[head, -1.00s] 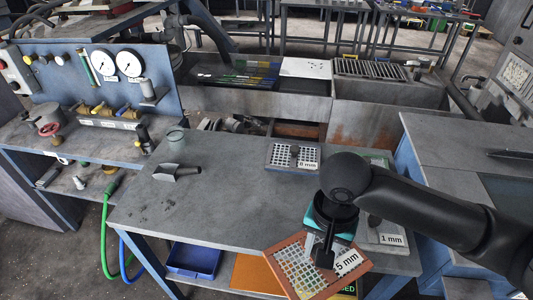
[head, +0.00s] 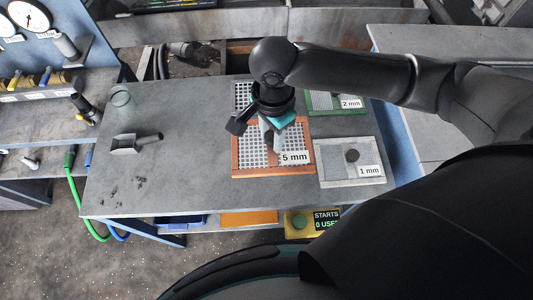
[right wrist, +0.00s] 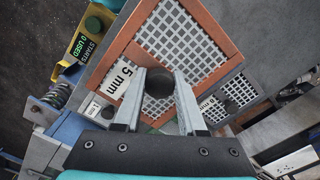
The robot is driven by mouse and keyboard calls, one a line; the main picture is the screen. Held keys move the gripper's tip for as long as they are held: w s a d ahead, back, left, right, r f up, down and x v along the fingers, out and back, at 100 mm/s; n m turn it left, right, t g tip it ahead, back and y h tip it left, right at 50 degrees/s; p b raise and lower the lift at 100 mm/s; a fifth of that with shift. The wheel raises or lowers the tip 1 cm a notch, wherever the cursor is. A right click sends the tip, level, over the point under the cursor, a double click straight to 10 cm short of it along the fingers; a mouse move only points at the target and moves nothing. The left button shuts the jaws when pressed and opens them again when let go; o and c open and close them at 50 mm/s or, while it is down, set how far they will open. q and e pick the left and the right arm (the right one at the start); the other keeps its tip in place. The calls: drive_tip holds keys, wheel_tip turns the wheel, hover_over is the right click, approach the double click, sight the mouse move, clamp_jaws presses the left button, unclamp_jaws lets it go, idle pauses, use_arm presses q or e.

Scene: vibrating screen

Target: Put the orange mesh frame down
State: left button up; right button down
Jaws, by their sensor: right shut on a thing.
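The orange mesh frame (head: 235,160), labelled 5 mm, is over the middle-right of the grey worktable, its edges roughly in line with the table's. My right gripper (head: 271,146) is above its centre. In the right wrist view the gripper (right wrist: 158,78) is shut on the frame's dark round knob (right wrist: 158,88), with the orange frame (right wrist: 170,42) spread out beyond the fingers. I cannot tell whether the frame touches the tabletop or hangs just above it. My left gripper is not in view.
A grey 1 mm frame (head: 334,170) lies close to its right. A green 2 mm frame (head: 350,112) and another mesh frame (head: 242,92) lie behind, partly hidden. A metal scoop (head: 126,147) lies on the left. The table's left half (head: 180,185) is mostly clear.

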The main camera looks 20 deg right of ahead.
sight(271, 152)
wheel_tip(271, 152, down, 7)
drive_tip(key=shift+f+b, duration=0.1)
drive_tip(key=shift+b, duration=0.5)
wheel_tip(271, 152, down, 4)
drive_tip(key=shift+r+b, duration=0.1)
drive_tip(key=shift+b, duration=0.4)
drive_tip(key=shift+w+f, duration=0.1)
drive_tip(key=shift+f, duration=0.3)
drive_tip(key=shift+c, duration=2.4)
unclamp_jaws()
drive_tip(key=shift+f, duration=0.1)
wheel_tip(271, 152, up, 12)
drive_tip(key=p, duration=0.2)
drive_tip(key=shift+p, duration=0.35)
